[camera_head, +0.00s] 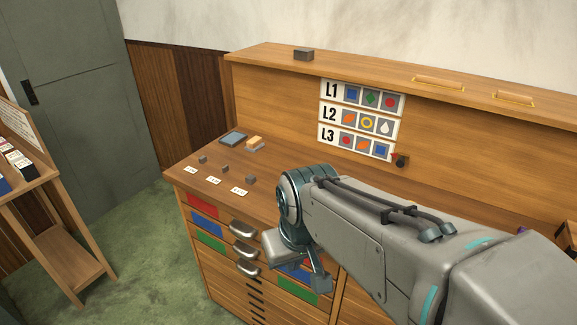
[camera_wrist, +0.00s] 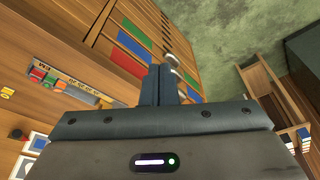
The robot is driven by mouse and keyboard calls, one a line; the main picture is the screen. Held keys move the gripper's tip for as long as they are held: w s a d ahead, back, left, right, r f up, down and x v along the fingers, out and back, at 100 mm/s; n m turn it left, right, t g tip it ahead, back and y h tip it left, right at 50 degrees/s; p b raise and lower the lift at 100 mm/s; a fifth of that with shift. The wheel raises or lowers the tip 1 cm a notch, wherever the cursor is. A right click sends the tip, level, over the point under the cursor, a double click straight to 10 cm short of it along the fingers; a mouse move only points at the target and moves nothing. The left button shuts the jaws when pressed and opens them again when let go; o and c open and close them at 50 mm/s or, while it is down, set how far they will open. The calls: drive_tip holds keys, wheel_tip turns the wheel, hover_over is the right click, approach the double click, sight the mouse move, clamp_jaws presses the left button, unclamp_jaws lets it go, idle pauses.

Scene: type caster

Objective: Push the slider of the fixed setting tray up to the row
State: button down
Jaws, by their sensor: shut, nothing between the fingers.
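The setting tray (camera_wrist: 92,96) shows in the wrist view at the left, on the wooden desk top. It is a long, narrow grey strip. In the head view my arm hides this part of the desk. My gripper (camera_wrist: 158,72) is shut and empty, apart from the tray and to its right in the wrist view.
A chart (camera_head: 360,120) with rows L1, L2 and L3 hangs on the desk's back panel. Small grey blocks (camera_head: 225,169), white labels, a blue-grey pad (camera_head: 233,139) and a tan block (camera_head: 255,143) lie on the desk's left. Drawers with handles (camera_head: 243,229) are below.

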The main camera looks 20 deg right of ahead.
drive_tip(key=w+d+n+y+b, duration=0.1)
drive_tip(key=w+d+n+b, duration=0.1)
drive_tip(key=w+d, duration=0.5)
drive_tip(key=w+d+n+y+b, duration=0.1)
drive_tip(key=w+d+n+b, duration=0.15)
drive_tip(key=w, duration=0.75)
drive_tip(key=w+d+n+b, duration=0.1)
drive_tip(key=w+d+n, duration=0.2)
drive_tip(key=w+d, duration=0.45)
drive_tip(key=x, duration=0.3)
drive_tip(key=a+x, duration=0.1)
drive_tip(key=x, duration=0.2)
drive_tip(key=w+a+x, duration=0.1)
drive_tip(key=x, duration=0.3)
drive_tip(key=shift+r, duration=0.4)
drive_tip(key=s+d, duration=0.2)
drive_tip(key=shift+s+r, duration=0.2)
drive_tip(key=shift+s, duration=0.2)
drive_tip(key=shift+s+d, duration=0.1)
drive_tip(key=shift+d, duration=0.05)
drive_tip(key=shift+s+f, duration=0.1)
